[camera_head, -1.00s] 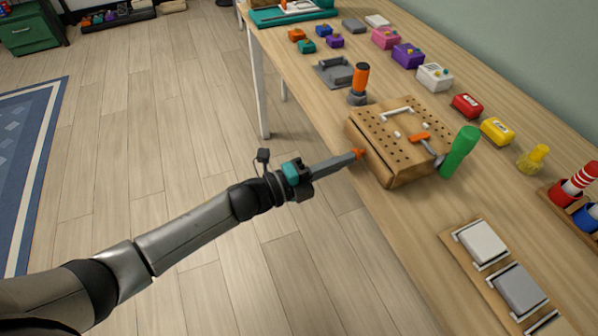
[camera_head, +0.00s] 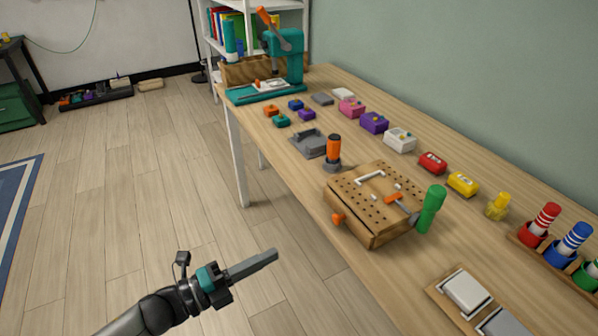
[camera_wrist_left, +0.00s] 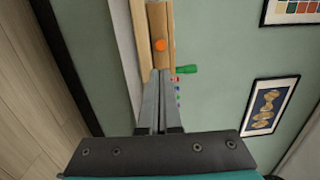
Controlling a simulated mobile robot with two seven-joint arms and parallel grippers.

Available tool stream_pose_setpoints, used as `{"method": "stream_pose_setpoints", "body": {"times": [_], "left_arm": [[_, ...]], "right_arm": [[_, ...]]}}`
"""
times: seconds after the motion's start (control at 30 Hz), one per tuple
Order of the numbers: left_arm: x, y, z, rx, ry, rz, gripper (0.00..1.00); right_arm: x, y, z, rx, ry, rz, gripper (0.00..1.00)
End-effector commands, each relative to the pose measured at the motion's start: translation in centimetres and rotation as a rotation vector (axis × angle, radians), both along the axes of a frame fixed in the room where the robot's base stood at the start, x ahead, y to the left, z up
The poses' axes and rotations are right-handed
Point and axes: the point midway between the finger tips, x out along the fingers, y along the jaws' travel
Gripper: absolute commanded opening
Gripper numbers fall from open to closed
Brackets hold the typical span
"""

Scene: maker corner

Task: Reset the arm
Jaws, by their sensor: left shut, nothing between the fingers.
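My left gripper (camera_head: 270,256) is shut and empty. It is in the air over the floor, in front of the table and apart from the wooden pegboard box (camera_head: 372,232). The box has an orange knob (camera_head: 338,219) on its front side, and a green-handled tool (camera_head: 430,208) stands at its right. In the left wrist view my shut fingers (camera_wrist_left: 160,74) point toward the table, with the orange knob (camera_wrist_left: 160,45) just beyond the tips. My right gripper does not show.
The long wooden table (camera_head: 300,167) carries several coloured blocks, an orange-handled tool (camera_head: 333,150), a teal press (camera_head: 283,55) and a rack of striped cylinders (camera_head: 548,260). A board with pale plates (camera_head: 466,291) lies at the near end.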

Motion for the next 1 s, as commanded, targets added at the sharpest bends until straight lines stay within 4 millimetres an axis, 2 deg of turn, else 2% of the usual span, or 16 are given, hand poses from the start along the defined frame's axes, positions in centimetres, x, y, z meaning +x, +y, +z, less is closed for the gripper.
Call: {"method": "stream_pose_setpoints", "body": {"times": [0.13, 0.23, 0.27, 0.37, 0.4, 0.47, 0.5, 0.57, 0.6, 0.67, 0.7, 0.83, 0.9, 1.0], "left_arm": [[0.3, 0.4, -0.6, -0.006, 0.028, 0.024, 0.0], [1.3, 2.0, -3.0, -0.035, 0.139, 0.126, 0.0], [1.6, 2.8, -4.3, -0.049, 0.193, 0.174, 0.0], [1.9, 6.3, -9.9, -0.122, 0.427, 0.384, 0.0], [1.4, 7.8, -12.5, -0.158, 0.531, 0.479, 0.0], [-0.1, 9.9, -16.5, -0.212, 0.684, 0.618, 0.0], [-1.4, 11.1, -19.0, -0.248, 0.781, 0.707, 0.0], [-4.0, 12.6, -22.6, -0.3, 0.92, 0.837, 0.0], [-6.0, 13.3, -24.8, -0.332, 1.007, 0.919, 0.0], [-9.4, 14.1, -27.8, -0.379, 1.134, 1.043, 0.0], [-11.9, 14.4, -29.7, -0.409, 1.216, 1.124, 0.0], [-19.9, 14.4, -34.0, -0.484, 1.44, 1.354, 0.0], [-23.5, 14.1, -35.4, -0.513, 1.53, 1.453, 0.0], [-27.4, 13.5, -36.6, -0.539, 1.621, 1.557, 0.0]], "right_arm": [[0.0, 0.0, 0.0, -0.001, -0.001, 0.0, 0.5], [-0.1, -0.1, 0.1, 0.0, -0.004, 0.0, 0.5], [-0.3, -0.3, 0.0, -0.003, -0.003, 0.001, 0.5], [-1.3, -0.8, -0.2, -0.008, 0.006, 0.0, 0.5], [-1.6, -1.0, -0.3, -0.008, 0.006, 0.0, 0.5], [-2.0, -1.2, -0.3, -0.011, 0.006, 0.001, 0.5], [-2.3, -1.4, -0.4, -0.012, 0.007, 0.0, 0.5], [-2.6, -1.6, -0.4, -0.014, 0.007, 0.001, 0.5], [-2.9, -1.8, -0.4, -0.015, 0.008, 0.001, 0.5], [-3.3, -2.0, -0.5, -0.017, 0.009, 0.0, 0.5], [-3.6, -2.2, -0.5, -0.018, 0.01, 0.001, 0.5], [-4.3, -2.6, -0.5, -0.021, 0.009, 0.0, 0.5], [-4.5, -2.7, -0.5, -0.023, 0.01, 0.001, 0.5], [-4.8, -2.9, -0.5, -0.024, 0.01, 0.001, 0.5]]}}
